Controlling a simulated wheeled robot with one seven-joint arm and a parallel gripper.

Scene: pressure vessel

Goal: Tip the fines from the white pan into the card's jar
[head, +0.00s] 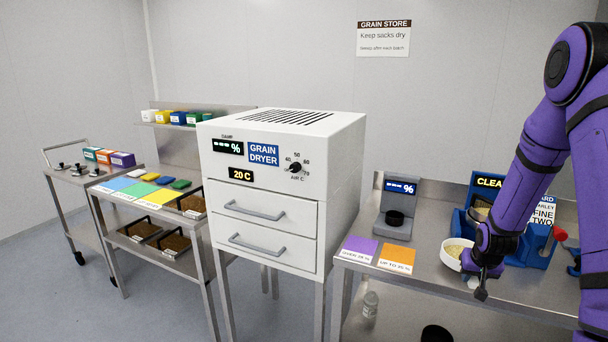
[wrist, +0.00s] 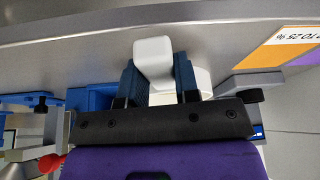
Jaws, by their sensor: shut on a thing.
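The white pan (head: 452,261) is at the front of the right bench in the head view, with pale yellow fines in it. My gripper (head: 482,272) is shut on the pan's white handle (wrist: 153,58), which shows between the blue fingers in the wrist view. The pan looks level; I cannot tell whether it touches the bench.
A blue machine marked "CLEA..." (head: 484,184) stands behind the pan, partly covered by my arm. A meter with a black cup (head: 396,208) stands left of it. Purple (head: 360,248) and orange (head: 397,258) cards lie at the bench's left end. The grain dryer (head: 268,190) stands further left.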

